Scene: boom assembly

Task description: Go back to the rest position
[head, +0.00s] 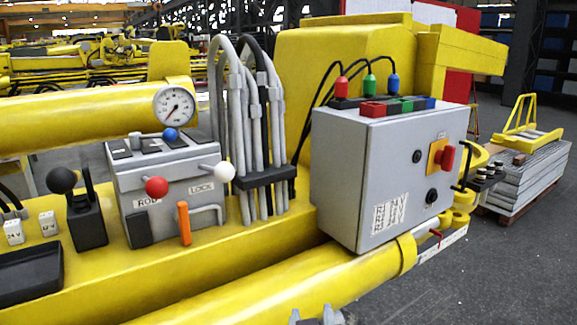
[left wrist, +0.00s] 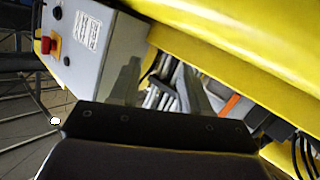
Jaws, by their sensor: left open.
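My left gripper (head: 318,317) just shows at the bottom edge of the head view, in front of the yellow boom tube (head: 300,285). In the left wrist view the left gripper's two fingers (left wrist: 162,78) stand apart with nothing held between them. Beyond them are the grey hoses (left wrist: 165,85), the grey control box (left wrist: 105,45) and the yellow boom (left wrist: 235,45). The control box also shows in the head view (head: 345,165), with a red knob on a yellow plate (head: 441,157). My right gripper is in neither view.
A grey valve block (head: 180,170) with red and white knobs, an orange lever (head: 184,223), a gauge (head: 174,105) and a black joystick (head: 85,215) stand on the boom. Hoses (head: 262,120) rise beside the control box. Open floor (head: 500,265) lies at the right.

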